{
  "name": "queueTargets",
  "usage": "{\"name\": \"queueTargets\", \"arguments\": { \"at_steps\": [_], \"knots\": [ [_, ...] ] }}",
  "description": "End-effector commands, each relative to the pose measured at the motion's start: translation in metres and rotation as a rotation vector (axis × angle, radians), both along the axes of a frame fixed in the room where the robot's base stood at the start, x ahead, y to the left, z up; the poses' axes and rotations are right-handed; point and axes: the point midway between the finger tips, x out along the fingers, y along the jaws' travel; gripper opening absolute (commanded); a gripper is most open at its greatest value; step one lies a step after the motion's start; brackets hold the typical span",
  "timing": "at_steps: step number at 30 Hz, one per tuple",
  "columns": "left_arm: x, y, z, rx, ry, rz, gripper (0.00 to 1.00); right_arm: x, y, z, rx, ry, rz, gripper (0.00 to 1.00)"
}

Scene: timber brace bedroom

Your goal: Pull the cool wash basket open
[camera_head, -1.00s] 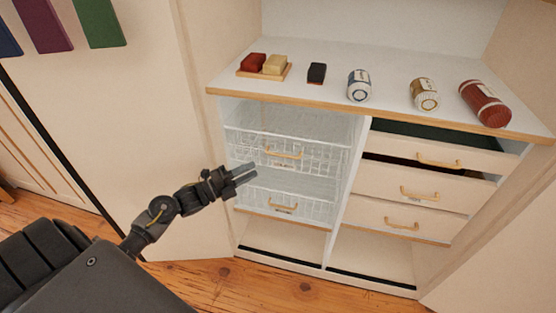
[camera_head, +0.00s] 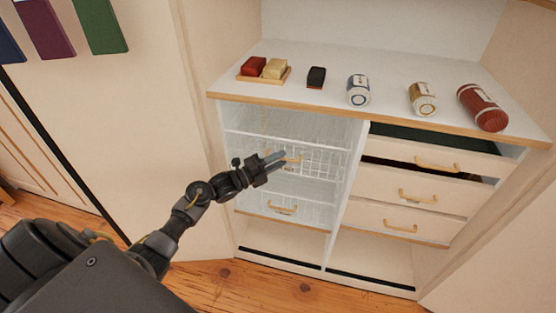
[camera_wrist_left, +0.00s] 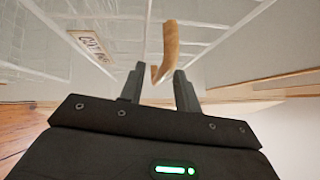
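The upper white wire basket (camera_head: 325,163) sits in the left bay of the cabinet, with a wooden handle (camera_head: 296,160) on its front. In the left wrist view a small label (camera_wrist_left: 90,46), seemingly starting "CO", hangs on the wire front beside the handle (camera_wrist_left: 170,48). My left gripper (camera_head: 280,158) is at this handle and partly covers it. In the wrist view its fingers (camera_wrist_left: 159,80) are apart, with the handle's near end between or just beyond their tips. I cannot tell if they touch it. My right gripper is not in view.
A lower wire basket (camera_head: 312,212) with its own handle (camera_head: 282,208) sits below. Drawers with wooden handles (camera_head: 418,196) fill the right bay. Open doors flank the cabinet.

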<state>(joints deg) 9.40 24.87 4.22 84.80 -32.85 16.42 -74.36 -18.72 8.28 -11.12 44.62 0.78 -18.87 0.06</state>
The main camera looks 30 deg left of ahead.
Motion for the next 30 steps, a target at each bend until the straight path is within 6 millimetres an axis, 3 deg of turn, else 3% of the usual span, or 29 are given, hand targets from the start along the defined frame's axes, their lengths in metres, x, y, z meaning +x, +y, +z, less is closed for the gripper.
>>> {"name": "queueTargets", "arguments": {
  "at_steps": [8,16,26,30],
  "knots": [
    [0.001,-0.001,0.000,0.000,0.000,-0.001,0.33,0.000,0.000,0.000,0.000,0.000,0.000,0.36],
    [0.001,-0.001,0.000,0.000,0.000,0.000,0.00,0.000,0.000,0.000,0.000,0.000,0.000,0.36],
    [0.000,-0.002,0.000,0.000,0.001,-0.003,0.00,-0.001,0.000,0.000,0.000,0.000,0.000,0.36],
    [-0.005,-0.017,0.000,0.000,0.001,-0.022,0.00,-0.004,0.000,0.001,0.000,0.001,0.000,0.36]
  ]
}}
